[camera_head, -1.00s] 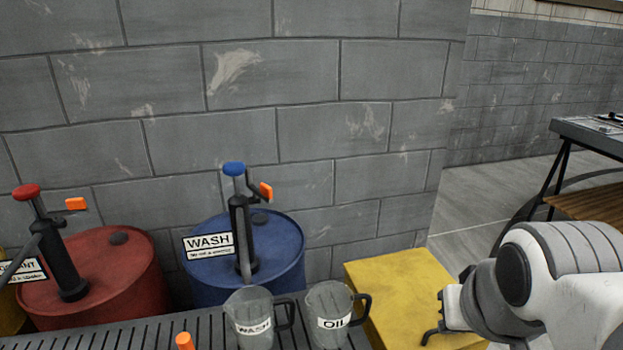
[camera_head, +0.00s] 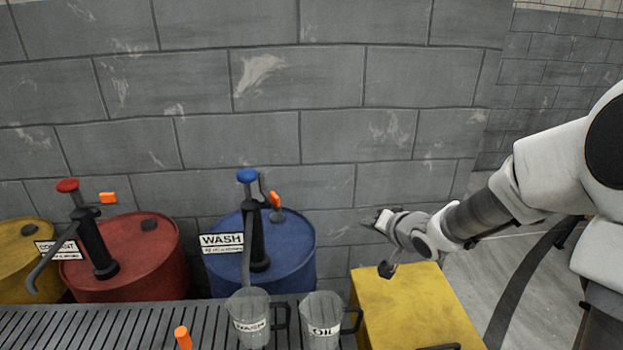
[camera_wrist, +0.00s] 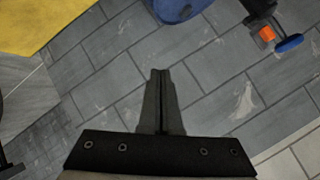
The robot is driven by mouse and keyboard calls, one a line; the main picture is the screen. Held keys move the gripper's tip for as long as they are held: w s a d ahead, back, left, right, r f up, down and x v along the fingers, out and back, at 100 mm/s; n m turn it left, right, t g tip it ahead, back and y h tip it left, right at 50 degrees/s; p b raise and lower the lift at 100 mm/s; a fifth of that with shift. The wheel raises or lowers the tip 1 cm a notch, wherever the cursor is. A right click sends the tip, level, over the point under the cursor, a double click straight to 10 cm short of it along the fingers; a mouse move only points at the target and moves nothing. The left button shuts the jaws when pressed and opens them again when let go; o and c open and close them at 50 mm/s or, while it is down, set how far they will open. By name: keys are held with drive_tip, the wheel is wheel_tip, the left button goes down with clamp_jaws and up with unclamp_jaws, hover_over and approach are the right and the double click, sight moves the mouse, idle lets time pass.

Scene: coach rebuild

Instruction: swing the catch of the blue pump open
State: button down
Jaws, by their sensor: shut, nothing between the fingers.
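The blue pump (camera_head: 257,235) stands upright on the blue drum (camera_head: 292,252), with a blue knob (camera_head: 247,175) on top. Its orange-tipped catch (camera_head: 275,200) sticks up at the right of the pump head. In the wrist view, the orange catch tip (camera_wrist: 266,33) and blue knob (camera_wrist: 288,44) show at the upper right, turned over by the camera's angle. My gripper (camera_head: 372,221) is right of the blue pump, apart from it, above the yellow box. Its fingers (camera_wrist: 160,75) are shut and empty, with the block wall behind them. Nothing touches the catch.
A red drum (camera_head: 160,260) with a red-knobbed pump (camera_head: 92,240) stands left. The WASH jug (camera_head: 250,310) and OIL jug (camera_head: 322,315) stand on the slatted bench (camera_head: 110,325) in front. The yellow box (camera_head: 400,300) is below my gripper. The block wall (camera_head: 330,110) closes off the back.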

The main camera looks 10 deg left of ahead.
sight(279, 200)
drive_tip(key=w+a+r+m+y+p, duration=0.1)
drive_tip(key=a+y, duration=0.3)
drive_tip(key=a, duration=0.5)
drive_tip(key=w+a+m+y+p, duration=0.1)
drive_tip(key=w+a+m+y, duration=0.2)
drive_tip(key=a, duration=0.7)
drive_tip(key=shift+w+a+r+t+y, duration=0.15)
drive_tip(key=shift+w+r+t+y, duration=0.2)
drive_tip(key=shift+y, duration=0.65)
drive_tip(key=shift+s+a, duration=0.1)
drive_tip(key=shift+s, duration=0.05)
drive_tip(key=shift+s+a, duration=0.5)
drive_tip(key=shift+s, duration=0.05)
drive_tip(key=shift+w+d, duration=0.1)
